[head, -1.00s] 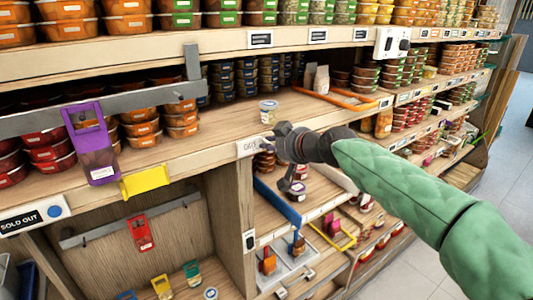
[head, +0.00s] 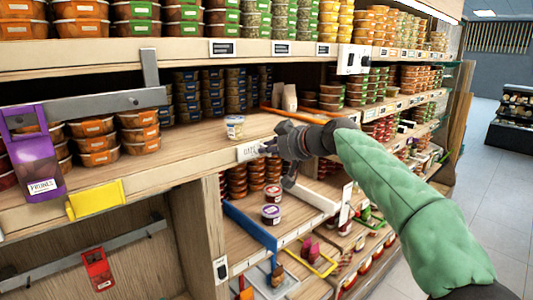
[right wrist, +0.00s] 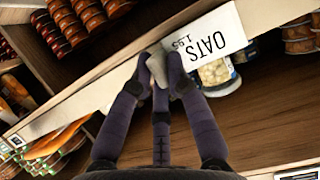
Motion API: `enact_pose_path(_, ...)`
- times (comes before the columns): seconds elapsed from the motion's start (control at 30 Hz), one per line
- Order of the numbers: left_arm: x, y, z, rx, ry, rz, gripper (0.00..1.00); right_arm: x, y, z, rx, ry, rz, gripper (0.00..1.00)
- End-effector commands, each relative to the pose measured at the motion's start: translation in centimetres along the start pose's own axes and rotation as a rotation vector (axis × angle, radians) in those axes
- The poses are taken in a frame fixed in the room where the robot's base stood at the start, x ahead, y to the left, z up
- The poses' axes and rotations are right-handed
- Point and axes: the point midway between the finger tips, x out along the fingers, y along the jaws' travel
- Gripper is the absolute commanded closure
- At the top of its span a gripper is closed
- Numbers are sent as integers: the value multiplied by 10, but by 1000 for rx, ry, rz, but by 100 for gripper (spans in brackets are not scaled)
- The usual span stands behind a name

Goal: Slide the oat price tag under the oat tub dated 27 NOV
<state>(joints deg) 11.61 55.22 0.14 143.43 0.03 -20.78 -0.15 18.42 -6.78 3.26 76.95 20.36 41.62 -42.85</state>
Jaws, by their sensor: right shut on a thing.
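The white price tag reading OATS 1.95 (right wrist: 207,38) is upside down in the right wrist view; in the head view it is a pale card (head: 249,151) at the shelf's front edge. My right gripper (right wrist: 160,68) is shut on one end of this tag; in the head view the gripper (head: 271,146) comes to it from the right. A small clear tub with pale contents (head: 234,127) stands upright on the shelf just behind the tag. In the wrist view the tag partly covers this tub (right wrist: 217,75). Its date is not legible. My left gripper is not in view.
A purple PRUNES holder (head: 35,165) and a yellow tag holder (head: 95,199) hang at the left shelf edge. Stacked orange tubs (head: 139,140) stand behind a grey rail (head: 95,104). The shelf board (head: 185,150) is bare left of the tub. Lower shelves hold more tubs.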

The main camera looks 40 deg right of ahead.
Motion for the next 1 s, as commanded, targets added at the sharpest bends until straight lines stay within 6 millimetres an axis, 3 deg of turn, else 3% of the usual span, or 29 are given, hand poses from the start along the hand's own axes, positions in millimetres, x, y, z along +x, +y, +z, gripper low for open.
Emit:
enact_pose_path(0.1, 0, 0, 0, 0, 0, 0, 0, 0, 0, 0, 0, -2, -1, 100)
enact_pose_path(0.13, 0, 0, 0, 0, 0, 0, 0, 0, 0, 0, 0, -2, -1, 80)
enact_pose_path(0.2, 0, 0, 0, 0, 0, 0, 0, 0, 0, 0, 0, -2, 0, 61)
enact_pose_path(0.23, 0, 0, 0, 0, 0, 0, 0, 0, 0, 0, -1, -2, 0, 59)
enact_pose_path(0.67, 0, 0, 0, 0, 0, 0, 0, -8, 0, 0, -1, 0, 1, 59)
enact_pose_path(1.0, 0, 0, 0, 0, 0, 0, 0, -70, 1, -1, -1, 2, 4, 59)
